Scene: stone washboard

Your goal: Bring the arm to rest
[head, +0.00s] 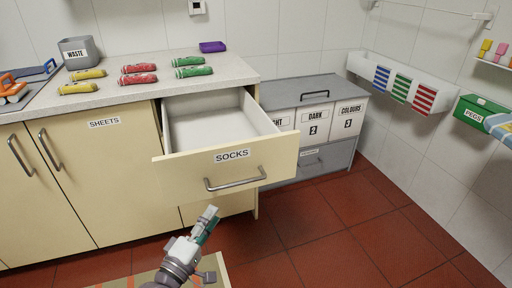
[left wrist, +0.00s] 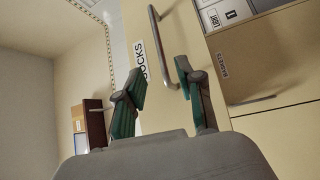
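My left gripper (head: 208,222) is in front of and below the open drawer marked SOCKS (head: 281,155), in the lower middle of the head view. In the left wrist view my left gripper (left wrist: 158,85) has its two green-padded fingers spread apart, with nothing between them. The drawer handle (left wrist: 163,50) shows beyond the fingertips there, apart from them. In the head view the drawer is pulled out, and the part of its inside that shows is empty. My right gripper is in neither view.
On the counter (head: 128,98) lie yellow (head: 77,88), red (head: 138,79) and green (head: 193,72) rolled bundles, a purple item (head: 212,46) and a grey WASTE bin (head: 78,53). A grey hamper unit (head: 303,92) stands right of the drawer. Red floor tiles (head: 335,235) are clear at right.

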